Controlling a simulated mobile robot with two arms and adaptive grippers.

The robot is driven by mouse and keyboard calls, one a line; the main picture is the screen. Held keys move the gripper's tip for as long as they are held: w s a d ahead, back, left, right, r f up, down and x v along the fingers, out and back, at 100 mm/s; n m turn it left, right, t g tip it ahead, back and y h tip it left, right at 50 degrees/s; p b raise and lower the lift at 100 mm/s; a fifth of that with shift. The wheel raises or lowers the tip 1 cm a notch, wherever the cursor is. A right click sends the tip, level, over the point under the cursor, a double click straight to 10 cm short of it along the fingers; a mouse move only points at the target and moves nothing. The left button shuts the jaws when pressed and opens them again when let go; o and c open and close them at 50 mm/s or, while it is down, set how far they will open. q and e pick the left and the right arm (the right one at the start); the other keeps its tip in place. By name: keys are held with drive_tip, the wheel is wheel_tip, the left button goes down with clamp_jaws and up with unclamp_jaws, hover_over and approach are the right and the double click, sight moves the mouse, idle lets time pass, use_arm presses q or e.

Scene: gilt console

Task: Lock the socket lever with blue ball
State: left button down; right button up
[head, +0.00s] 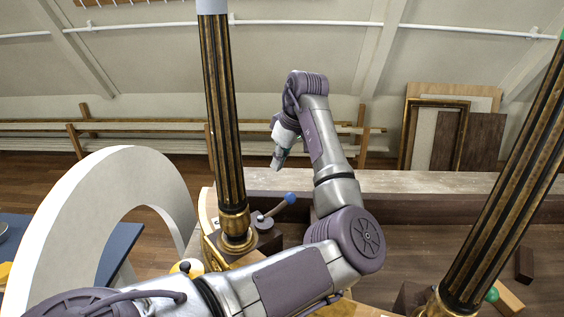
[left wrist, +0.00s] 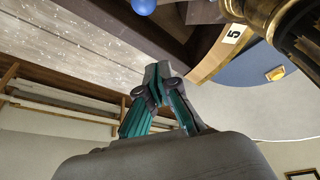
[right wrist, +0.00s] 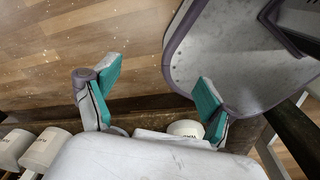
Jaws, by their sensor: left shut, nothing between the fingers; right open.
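The socket lever (head: 272,211) is a grey rod with a blue ball (head: 290,198) at its end. It rises at a slant from a dark block beside the gold foot of the left black-and-gold column (head: 238,222). The blue ball also shows at the top edge of the left wrist view (left wrist: 143,6); most of the lever is out of that view. My left gripper (head: 277,163) is above and behind the ball in the head view, apart from it. Its fingers are shut and empty (left wrist: 157,72). My right gripper (right wrist: 158,84) is open and empty, seen only in the right wrist view.
A second column (head: 500,190) stands at right with a green ball (head: 492,294) near its foot. A large white ring (head: 60,225) stands at left. A number 5 label (left wrist: 233,33) shows near the column foot.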

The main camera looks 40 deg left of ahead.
sight(276, 211)
use_arm(q)
wheel_tip(276, 211, down, 8)
drive_tip(key=d+p, duration=0.1)
drive_tip(key=p, duration=0.2)
drive_tip(key=shift+d+r, duration=0.25)
use_arm(e)
drive_tip(key=r, duration=0.2)
drive_tip(key=w+r, duration=0.1)
drive_tip(key=shift+a+r, duration=0.35)
drive_tip(key=shift+a, duration=0.05)
use_arm(q)
drive_tip(key=shift+w, duration=0.1)
use_arm(e)
drive_tip(key=shift+s, duration=0.15)
